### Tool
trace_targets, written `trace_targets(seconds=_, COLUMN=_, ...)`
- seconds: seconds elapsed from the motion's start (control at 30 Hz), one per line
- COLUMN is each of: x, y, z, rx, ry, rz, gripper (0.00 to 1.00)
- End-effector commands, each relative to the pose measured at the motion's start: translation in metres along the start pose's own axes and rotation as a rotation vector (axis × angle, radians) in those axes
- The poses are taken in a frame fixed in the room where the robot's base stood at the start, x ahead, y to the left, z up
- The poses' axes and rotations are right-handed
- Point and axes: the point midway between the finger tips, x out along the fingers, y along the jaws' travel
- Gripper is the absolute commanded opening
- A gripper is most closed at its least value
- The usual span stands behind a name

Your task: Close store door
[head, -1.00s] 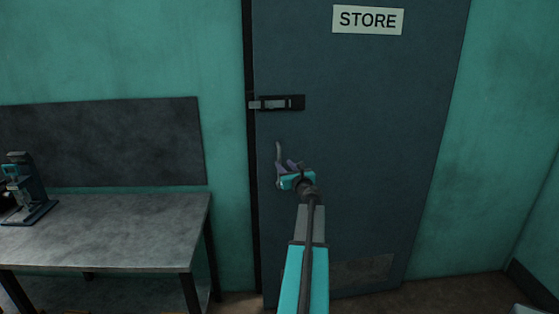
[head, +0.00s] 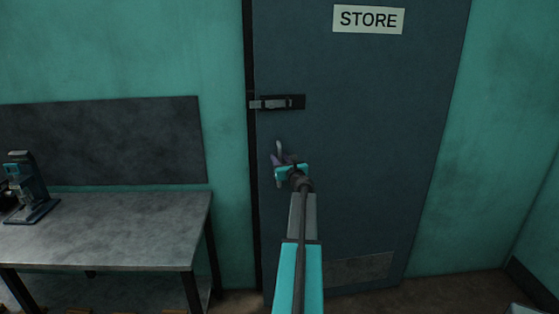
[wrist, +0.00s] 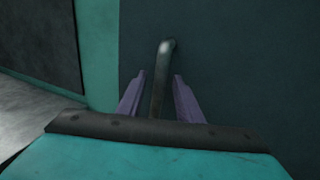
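The store door (head: 370,130) is a dark blue-grey panel with a STORE sign (head: 369,19). It fills the middle of the head view, and its left edge lies close to the black frame strip (head: 250,150). I cannot tell whether it is fully flush. A sliding bolt latch (head: 277,103) sits near that edge. Below it is the upright grey door handle (head: 279,148), also seen in the wrist view (wrist: 164,60). My gripper (head: 281,163) is at the handle. Its purple fingers (wrist: 160,75) stand open on either side of the bar, with gaps showing. The handle's lower end is hidden.
A grey metal bench (head: 110,225) with a small machine (head: 30,188) on it stands left of the door, below a dark wall panel (head: 100,142). Teal walls flank the door. Brown floor (head: 445,291) shows at the lower right.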

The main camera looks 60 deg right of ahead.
Motion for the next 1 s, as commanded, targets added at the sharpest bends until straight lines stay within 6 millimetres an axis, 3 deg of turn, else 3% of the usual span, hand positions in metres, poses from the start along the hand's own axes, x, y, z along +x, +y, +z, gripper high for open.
trace_targets(seconds=0.17, x=0.000, y=0.000, z=0.000, rx=0.000, ry=0.000, rz=0.000, gripper=0.33)
trace_targets(seconds=0.37, x=0.000, y=-0.001, z=0.000, rx=0.000, ry=0.000, rz=-0.001, gripper=0.00)
trace_targets(seconds=0.67, x=0.001, y=-0.002, z=0.000, rx=0.000, ry=0.000, rz=-0.002, gripper=0.00)
trace_targets(seconds=1.0, x=0.028, y=-0.010, z=0.000, rx=0.000, ry=0.000, rz=-0.004, gripper=0.00)
